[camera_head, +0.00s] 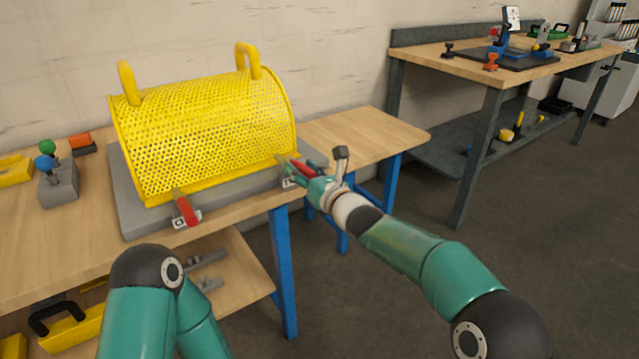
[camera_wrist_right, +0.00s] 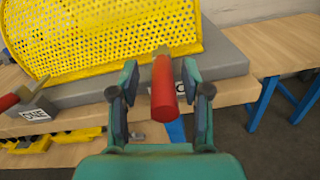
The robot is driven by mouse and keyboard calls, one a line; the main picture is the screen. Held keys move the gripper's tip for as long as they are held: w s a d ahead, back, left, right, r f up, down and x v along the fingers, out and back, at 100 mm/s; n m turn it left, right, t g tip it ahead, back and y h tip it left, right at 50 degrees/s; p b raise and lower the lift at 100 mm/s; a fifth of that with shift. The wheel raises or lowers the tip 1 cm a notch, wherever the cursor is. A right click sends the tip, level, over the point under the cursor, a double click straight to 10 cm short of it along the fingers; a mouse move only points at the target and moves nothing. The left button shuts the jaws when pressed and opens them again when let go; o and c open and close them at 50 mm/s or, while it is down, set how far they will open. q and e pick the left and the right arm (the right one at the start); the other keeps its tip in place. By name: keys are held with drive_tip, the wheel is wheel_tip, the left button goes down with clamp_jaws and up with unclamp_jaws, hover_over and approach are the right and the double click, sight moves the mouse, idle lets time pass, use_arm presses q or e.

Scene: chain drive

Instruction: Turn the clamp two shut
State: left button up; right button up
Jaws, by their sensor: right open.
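Clamp two has a red handle (camera_wrist_right: 163,88) that points toward my right wrist camera, with its far end near the yellow guard's lower edge. In the head view the red handle (camera_head: 301,167) shows at the right front corner of the grey base. My right gripper (camera_wrist_right: 160,95) is open, with one finger on each side of the handle; I cannot tell whether they touch it. It also shows in the head view (camera_head: 290,171). Clamp one (camera_head: 185,209), also red-handled, sits at the front left. My left gripper is out of view.
The perforated yellow guard (camera_head: 200,125) with two handles covers the grey base (camera_head: 125,195) on the wooden bench (camera_head: 350,140). A grey block with green and blue knobs (camera_head: 58,185) stands left. Another workbench (camera_head: 430,55) stands at the back right.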

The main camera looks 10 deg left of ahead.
drive_tip(key=v, duration=1.1)
drive_tip(key=shift+s+d, duration=0.15)
drive_tip(key=shift+d, duration=0.1)
